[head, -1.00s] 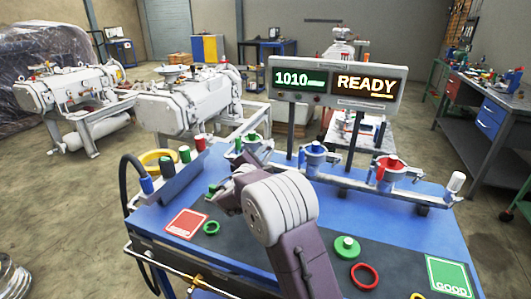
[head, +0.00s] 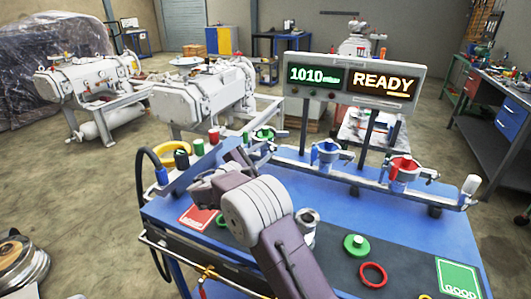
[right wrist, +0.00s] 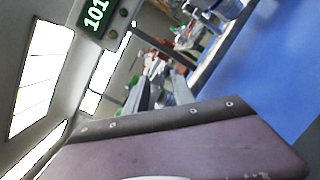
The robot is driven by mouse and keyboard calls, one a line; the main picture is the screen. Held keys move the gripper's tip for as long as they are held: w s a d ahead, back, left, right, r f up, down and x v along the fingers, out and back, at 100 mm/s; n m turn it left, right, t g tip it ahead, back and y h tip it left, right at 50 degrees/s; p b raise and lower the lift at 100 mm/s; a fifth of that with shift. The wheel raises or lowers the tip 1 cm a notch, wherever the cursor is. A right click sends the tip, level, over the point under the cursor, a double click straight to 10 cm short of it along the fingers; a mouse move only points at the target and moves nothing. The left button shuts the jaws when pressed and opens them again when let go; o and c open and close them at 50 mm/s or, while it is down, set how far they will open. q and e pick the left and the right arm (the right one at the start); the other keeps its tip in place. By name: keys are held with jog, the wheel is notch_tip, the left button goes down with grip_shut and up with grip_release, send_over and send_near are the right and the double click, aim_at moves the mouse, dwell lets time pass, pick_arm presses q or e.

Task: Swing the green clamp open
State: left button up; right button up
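The green clamp (head: 263,133) sits around the leftmost port of the silver rail at the back of the blue bench, in the head view. My right gripper (head: 240,157) is raised just left of and below it, its dark fingers pointing up toward it. I cannot tell whether they touch it or how wide they are apart. The clamp's near side is partly hidden by the gripper. My left gripper is not in view.
A blue clamp (head: 327,153) and a red clamp (head: 403,168) stand further right on the same rail. The display (head: 352,82) reads 1010 and READY behind them. A silver cylinder (head: 308,225), a green knobbed disc (head: 356,244) and a red ring (head: 373,275) are on the bench.

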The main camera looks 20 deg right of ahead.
jog(key=shift+d+f, duration=0.1)
jog(key=shift+d, duration=0.05)
jog(key=v, duration=0.9)
jog(key=shift+p, duration=0.45)
